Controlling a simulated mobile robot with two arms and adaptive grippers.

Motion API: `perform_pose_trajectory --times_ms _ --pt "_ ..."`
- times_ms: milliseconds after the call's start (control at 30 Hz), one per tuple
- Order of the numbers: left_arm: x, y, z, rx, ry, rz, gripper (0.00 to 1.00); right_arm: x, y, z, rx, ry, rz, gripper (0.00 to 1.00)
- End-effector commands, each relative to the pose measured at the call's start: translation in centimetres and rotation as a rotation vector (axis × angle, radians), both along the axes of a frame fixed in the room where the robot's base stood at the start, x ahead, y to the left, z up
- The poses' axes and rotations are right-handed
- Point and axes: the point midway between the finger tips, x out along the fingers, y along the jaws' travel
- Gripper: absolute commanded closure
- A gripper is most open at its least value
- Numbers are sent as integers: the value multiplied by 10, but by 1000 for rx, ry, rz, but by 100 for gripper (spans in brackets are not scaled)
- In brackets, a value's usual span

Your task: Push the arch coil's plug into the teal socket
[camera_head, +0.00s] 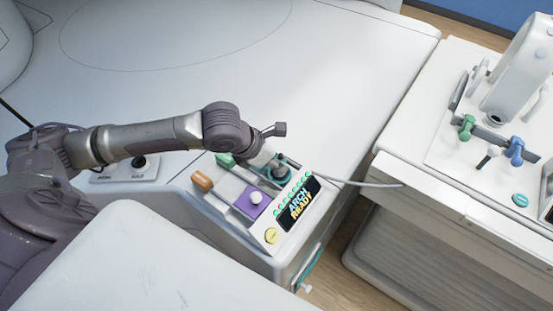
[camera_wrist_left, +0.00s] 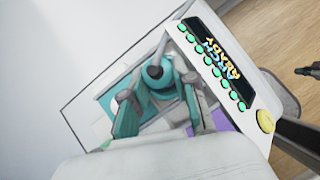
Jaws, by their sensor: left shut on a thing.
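My left gripper (camera_head: 277,172) reaches down onto the control panel on the bed's corner. It is shut on the arch coil's plug (camera_wrist_left: 155,72), a dark round-topped piece with teal around it. The plug stands at the teal socket (camera_head: 292,166), whose teal area also shows around the fingers in the left wrist view (camera_wrist_left: 112,98). The fingers hide much of the plug and socket, so I cannot tell exactly how deep the plug sits. A grey cable (camera_head: 360,183) runs right from there. The display (camera_head: 298,204) reads "ARCH READY" beside a row of green lights. My right gripper is not in view.
The panel also holds a purple slot with a white knob (camera_head: 256,198), an orange block (camera_head: 202,181), a green block (camera_head: 225,160) and a yellow button (camera_head: 271,236). A white cart (camera_head: 400,172) with coloured handles stands right, across a floor gap. The bed top is clear.

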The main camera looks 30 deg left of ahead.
Motion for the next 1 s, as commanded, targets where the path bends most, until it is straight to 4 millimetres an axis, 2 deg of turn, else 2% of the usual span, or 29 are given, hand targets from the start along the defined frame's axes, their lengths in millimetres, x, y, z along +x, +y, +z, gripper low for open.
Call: perform_pose_trajectory --times_ms 33,200,467,600,767,1000 --pt "0 0 0 0 0 0 70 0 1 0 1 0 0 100" --pt "0 0 0 0 0 0 43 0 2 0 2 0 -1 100" --pt "0 0 0 1 1 0 43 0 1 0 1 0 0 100" --pt "-3 3 6 1 -2 0 43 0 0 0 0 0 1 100" --pt "-15 10 28 4 -3 0 43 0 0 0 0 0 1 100" --pt "-39 25 72 5 -3 1 43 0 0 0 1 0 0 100"
